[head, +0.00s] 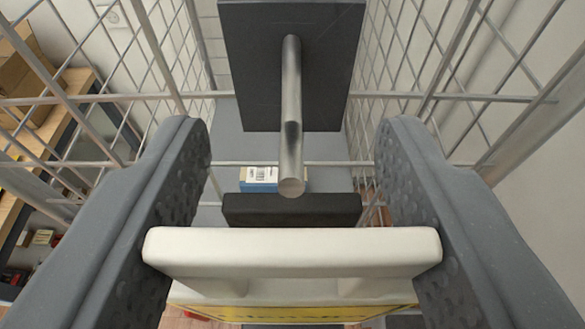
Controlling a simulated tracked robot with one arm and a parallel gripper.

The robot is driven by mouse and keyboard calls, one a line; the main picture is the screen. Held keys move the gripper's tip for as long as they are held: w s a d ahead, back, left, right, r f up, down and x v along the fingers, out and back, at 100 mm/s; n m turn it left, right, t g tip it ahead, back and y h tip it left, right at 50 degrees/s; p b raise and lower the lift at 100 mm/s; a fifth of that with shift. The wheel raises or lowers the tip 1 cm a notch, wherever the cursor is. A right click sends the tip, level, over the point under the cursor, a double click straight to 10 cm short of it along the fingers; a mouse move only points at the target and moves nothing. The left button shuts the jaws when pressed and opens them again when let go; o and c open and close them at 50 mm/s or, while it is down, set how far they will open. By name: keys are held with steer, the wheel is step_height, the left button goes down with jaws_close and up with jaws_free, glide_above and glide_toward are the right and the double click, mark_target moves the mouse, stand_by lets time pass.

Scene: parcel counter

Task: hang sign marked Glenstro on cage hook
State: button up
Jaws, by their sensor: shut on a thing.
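My gripper (292,245) is shut on the sign (290,249), with one grey finger pressed against each end of its white top bar. Below the bar is a yellow strip with dark lettering, cut off by the bottom edge, so the name cannot be read. The cage hook (291,120) is a round metal peg standing out from a dark plate (245,60). Its tip is just beyond the bar in the picture, near its middle. The bar and the peg look apart, with the sign not on the peg.
Wire mesh walls of the cage (460,60) rise on both sides. Inside, a dark block (290,209) and a blue and white parcel (262,178) show behind the bar. A wooden shelf with boxes (30,85) stands outside at the left.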

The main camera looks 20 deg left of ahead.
mark_target(291, 97)
steer(key=shift+r+p+x, duration=0.25)
steer(key=shift+p+x, duration=0.3)
steer(key=shift+x, duration=0.5)
steer(key=shift+r+p+x, duration=0.25)
steer(key=shift+p+x, duration=0.25)
steer(key=shift+x, duration=0.55)
steer(key=shift+w+a+f+b, duration=0.15)
steer(key=shift+w+f+b, duration=0.35)
steer(key=shift+w+b, duration=0.15)
steer(key=shift+f+b, duration=0.1)
steer(key=shift+b, duration=0.2)
steer(key=shift+a+f, duration=0.15)
steer(key=shift+f, duration=0.05)
steer(key=o, duration=1.4)
steer(key=shift+o, duration=0.2)
steer(key=shift+r, duration=0.15)
